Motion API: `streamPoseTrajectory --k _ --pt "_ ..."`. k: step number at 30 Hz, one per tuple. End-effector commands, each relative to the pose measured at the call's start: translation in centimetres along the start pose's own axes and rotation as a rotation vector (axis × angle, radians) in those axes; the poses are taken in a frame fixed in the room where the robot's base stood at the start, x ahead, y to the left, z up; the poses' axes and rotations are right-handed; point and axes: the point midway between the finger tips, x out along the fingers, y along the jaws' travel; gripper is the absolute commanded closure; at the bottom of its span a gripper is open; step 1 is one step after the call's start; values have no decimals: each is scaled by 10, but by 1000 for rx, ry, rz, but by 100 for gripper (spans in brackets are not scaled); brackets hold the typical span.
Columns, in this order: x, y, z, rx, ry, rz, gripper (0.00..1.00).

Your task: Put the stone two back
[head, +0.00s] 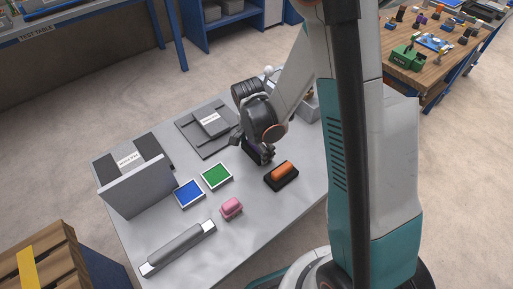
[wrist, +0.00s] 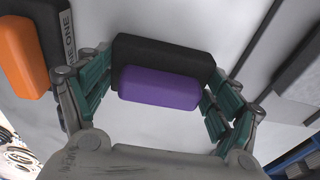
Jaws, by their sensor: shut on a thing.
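The purple stone (wrist: 160,88) is a rounded block between the fingers of my gripper (wrist: 159,70) in the wrist view. My gripper is shut on it. A black holder (wrist: 165,48) shows just behind the purple stone; I cannot tell whether the stone touches it. In the head view my gripper (head: 261,158) is low over the table, behind the orange stone, and mostly hides the purple stone. The orange stone (head: 282,170) lies on its own black holder (head: 290,182). Its label in the wrist view is partly readable, ending in "NE ONE". No label for stone two is readable.
A dark labelled board (head: 198,130) lies behind my gripper.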

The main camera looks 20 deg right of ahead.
Motion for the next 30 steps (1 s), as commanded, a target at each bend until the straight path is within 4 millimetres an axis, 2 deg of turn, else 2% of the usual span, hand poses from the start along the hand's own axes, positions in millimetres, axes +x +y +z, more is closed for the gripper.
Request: streamPoseTrajectory --k 8,9,11,25,30 --pt "2 0 0 0 0 0 52" --pt "2 0 0 0 0 0 15" --pt "1 0 0 0 0 0 1" --pt "0 0 0 0 0 0 0" --pt "-18 1 0 0 0 0 0"
